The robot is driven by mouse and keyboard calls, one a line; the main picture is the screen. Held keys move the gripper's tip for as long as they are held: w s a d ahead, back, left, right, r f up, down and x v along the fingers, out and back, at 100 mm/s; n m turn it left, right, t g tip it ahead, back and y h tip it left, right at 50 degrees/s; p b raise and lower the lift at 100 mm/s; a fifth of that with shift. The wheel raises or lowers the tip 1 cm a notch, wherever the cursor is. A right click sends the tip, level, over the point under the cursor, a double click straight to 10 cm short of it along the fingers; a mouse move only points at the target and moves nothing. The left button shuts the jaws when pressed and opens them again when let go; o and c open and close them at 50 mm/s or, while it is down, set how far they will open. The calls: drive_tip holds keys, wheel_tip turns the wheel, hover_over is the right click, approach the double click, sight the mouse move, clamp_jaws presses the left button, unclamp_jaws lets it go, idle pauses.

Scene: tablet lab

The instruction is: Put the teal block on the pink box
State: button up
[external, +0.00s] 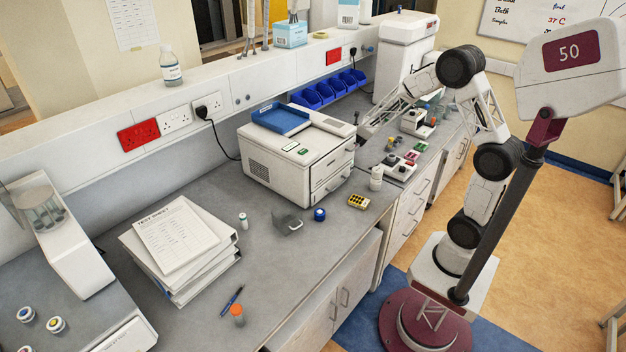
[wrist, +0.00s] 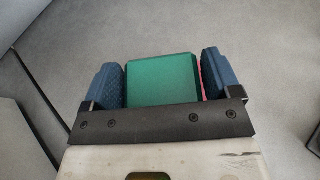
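The teal block (wrist: 163,82) sits between the two blue finger pads of my gripper (wrist: 160,78) in the wrist view. The left pad is right beside it. A thin pink strip (wrist: 204,91) shows between the block and the right pad. It may be part of the pink box, whose remainder is hidden. I cannot tell whether the block rests on it or whether both pads press the block. In the external view my forearm reaches left over the far bench, and my gripper, the block and the pink box cannot be made out.
A white machine with a blue tray (external: 281,120) stands on the bench left of my forearm. Blue bins (external: 326,90) line the wall behind. Small racks with coloured pieces (external: 401,167) stand on the far bench.

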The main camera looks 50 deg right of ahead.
drive_tip(key=shift+o, duration=1.3)
drive_tip(key=shift+r, duration=0.2)
drive_tip(key=shift+v, duration=1.05)
drive_tip(key=r, duration=0.5)
drive_tip(key=shift+s+a+r, duration=0.15)
drive_tip(key=shift+s+a, duration=0.1)
drive_tip(key=shift+a, duration=0.05)
drive_tip(key=shift+r, duration=1)
drive_tip(key=shift+s+r, duration=0.1)
